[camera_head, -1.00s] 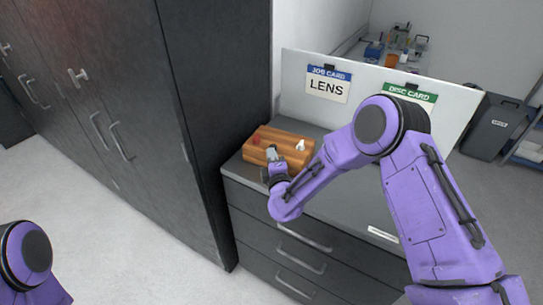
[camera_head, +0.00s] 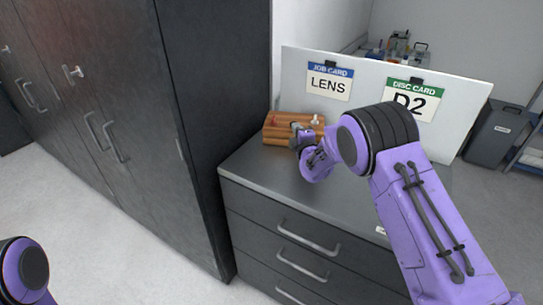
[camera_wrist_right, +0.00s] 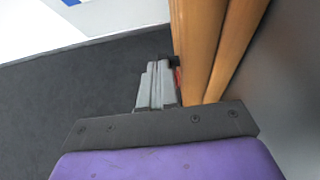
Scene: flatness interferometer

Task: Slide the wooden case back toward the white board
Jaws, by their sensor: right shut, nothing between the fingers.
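The wooden case (camera_head: 278,138) lies on the grey counter at its back left, close in front of the white board (camera_head: 375,86). Small red and white pieces show on its top. I cannot tell whether it touches the board. My right gripper (camera_head: 297,130) is at the case's front right, its fingers partly hidden by my wrist. In the right wrist view the shut, empty fingers (camera_wrist_right: 158,85) point along the case's side (camera_wrist_right: 197,45), very close to it; contact is unclear. The board's lower edge (camera_wrist_right: 125,14) shows at the top there. My left gripper is out of view.
The counter (camera_head: 255,168) is bare in front of the case. A tall dark cabinet (camera_head: 215,90) stands close on the left. The board carries a LENS job card (camera_head: 329,84) and a D2 disc card (camera_head: 411,102). A grey bin (camera_head: 495,130) stands at right.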

